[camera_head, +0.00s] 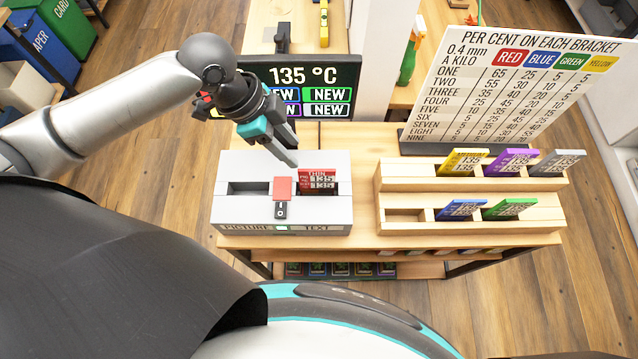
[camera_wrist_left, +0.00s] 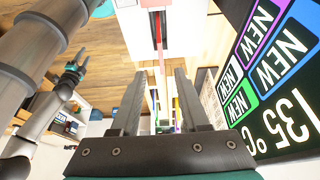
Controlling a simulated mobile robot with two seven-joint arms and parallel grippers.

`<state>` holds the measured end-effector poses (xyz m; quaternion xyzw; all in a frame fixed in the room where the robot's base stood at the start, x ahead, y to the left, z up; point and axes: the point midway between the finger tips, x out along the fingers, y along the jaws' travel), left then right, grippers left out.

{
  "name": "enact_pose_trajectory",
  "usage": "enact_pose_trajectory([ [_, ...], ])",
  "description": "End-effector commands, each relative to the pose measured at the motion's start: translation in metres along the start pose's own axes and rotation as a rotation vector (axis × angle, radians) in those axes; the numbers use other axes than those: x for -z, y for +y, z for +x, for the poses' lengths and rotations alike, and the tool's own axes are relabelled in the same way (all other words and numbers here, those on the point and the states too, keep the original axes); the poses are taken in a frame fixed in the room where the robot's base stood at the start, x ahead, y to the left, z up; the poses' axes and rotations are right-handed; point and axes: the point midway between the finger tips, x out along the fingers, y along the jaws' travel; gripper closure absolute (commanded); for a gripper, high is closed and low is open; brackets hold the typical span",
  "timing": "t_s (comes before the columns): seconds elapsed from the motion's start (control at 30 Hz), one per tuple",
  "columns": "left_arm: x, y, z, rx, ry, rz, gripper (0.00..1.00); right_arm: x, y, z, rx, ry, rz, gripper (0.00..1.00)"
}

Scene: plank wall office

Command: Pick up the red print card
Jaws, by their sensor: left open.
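The red print card (camera_head: 318,178) stands in the right slot of a grey-white box (camera_head: 233,208), its upper part showing with "THIN" and "135" on it. My left gripper (camera_head: 290,157) is above and just left of the card, empty. In the left wrist view its two fingers (camera_wrist_left: 158,90) are spread apart. A thin red strip (camera_wrist_left: 157,27) shows in a dark slot beyond them; I cannot tell for sure that it is the card.
A red-topped lever (camera_head: 282,188) stands beside the card on the box front. A wooden rack (camera_head: 470,227) with several coloured cards is to the right. A black "135 °C" display (camera_head: 310,78) stands behind the box, and a percent chart board (camera_head: 515,88) behind the rack.

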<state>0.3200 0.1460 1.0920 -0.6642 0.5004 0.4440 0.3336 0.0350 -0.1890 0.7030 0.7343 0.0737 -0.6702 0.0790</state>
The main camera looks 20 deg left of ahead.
Motion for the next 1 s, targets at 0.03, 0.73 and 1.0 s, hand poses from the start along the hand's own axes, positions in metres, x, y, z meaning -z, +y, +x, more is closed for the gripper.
enact_pose_trajectory([
  [0.03, 0.001, 0.001, 0.013, -0.005, 0.003, -0.004, 0.55, -0.007, -0.002, 0.0, 0.002, -0.012, 0.0, 0.5],
  [0.73, 0.004, -0.002, 0.1, -0.002, 0.0, -0.002, 0.55, 0.004, -0.001, 0.0, 0.001, 0.008, 0.002, 0.5],
  [1.0, 0.003, -0.003, 0.121, 0.002, -0.001, -0.001, 0.55, 0.003, -0.001, 0.002, 0.001, 0.006, 0.002, 0.5],
])
